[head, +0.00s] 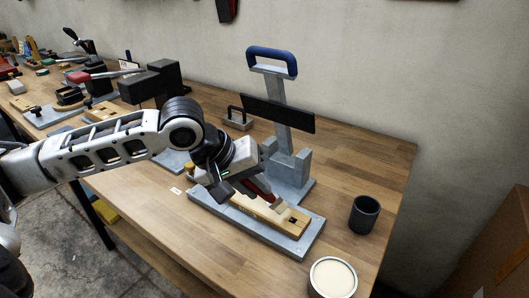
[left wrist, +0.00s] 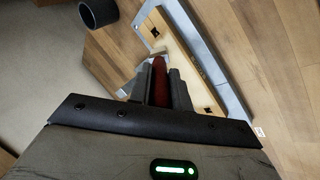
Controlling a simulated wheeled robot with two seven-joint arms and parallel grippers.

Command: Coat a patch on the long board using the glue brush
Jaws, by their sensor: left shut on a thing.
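The long board (head: 240,203) is a pale wooden strip with dark square holes, lying on a grey metal base plate (head: 304,240). It also shows in the left wrist view (left wrist: 187,58). My left gripper (head: 257,184) is shut on the red handle of the glue brush (head: 278,206). The brush slants down with its pale bristles at the board's middle; I cannot tell whether they touch it. In the left wrist view the red handle (left wrist: 158,80) stands between the fingers, and the bristles are hidden. A round tin of cream glue (head: 333,277) is at the front right. My right gripper is out of view.
A dark cup (head: 364,214) stands right of the plate. A grey upright press (head: 287,150) with a blue handle and a black crossbar rises behind the board. Several tools and fixtures crowd the bench's left end. Bare wood lies at the bench's back right.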

